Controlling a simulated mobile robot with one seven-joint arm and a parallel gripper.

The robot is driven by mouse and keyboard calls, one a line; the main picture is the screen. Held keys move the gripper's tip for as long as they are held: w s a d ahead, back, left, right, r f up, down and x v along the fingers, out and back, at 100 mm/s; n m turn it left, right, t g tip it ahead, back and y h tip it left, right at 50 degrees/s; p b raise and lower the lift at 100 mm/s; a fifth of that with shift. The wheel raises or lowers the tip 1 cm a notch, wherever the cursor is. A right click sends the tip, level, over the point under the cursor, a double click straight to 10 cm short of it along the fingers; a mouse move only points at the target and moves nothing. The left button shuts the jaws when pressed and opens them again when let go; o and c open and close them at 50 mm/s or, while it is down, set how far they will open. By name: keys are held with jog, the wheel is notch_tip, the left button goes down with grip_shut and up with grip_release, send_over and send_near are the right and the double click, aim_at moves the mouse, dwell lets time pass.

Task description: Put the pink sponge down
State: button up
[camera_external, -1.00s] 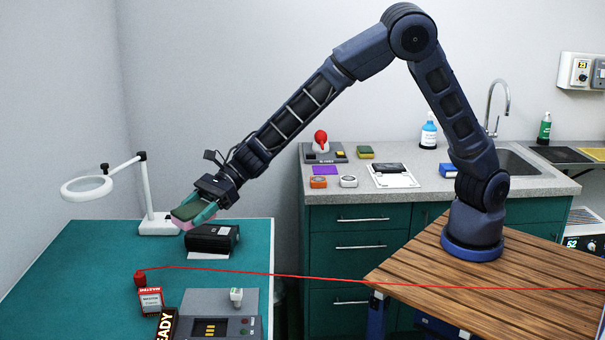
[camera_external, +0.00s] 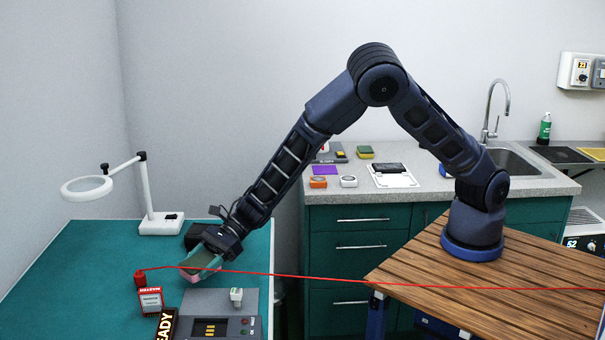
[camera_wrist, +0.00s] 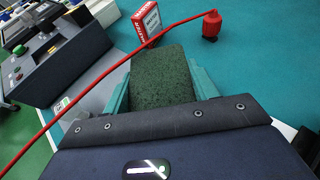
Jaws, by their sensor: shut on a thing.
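My gripper (camera_external: 203,263) is shut on the pink sponge (camera_external: 196,279), low over the teal table (camera_external: 80,255). The sponge has a dark green scouring face on top and a pink body below. In the wrist view, the sponge's green face (camera_wrist: 161,77) shows between the two teal fingers of my gripper (camera_wrist: 160,90). Its pink side is hidden there. I cannot tell whether the sponge touches the table.
A red cable runs from a red plug (camera_external: 140,278) across past my gripper. A red and white box (camera_external: 151,300) and a grey device (camera_external: 215,326) stand in front. A white magnifier lamp (camera_external: 160,222) stands behind. The table's left part is clear.

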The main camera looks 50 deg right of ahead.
aim_at(203, 284)
jog(key=shift+f, duration=1.45)
jog(key=shift+f, duration=0.45)
jog(key=o, duration=0.9)
jog(key=shift+o, duration=0.2)
jog(key=shift+r, duration=0.5)
jog(key=v, duration=1.2)
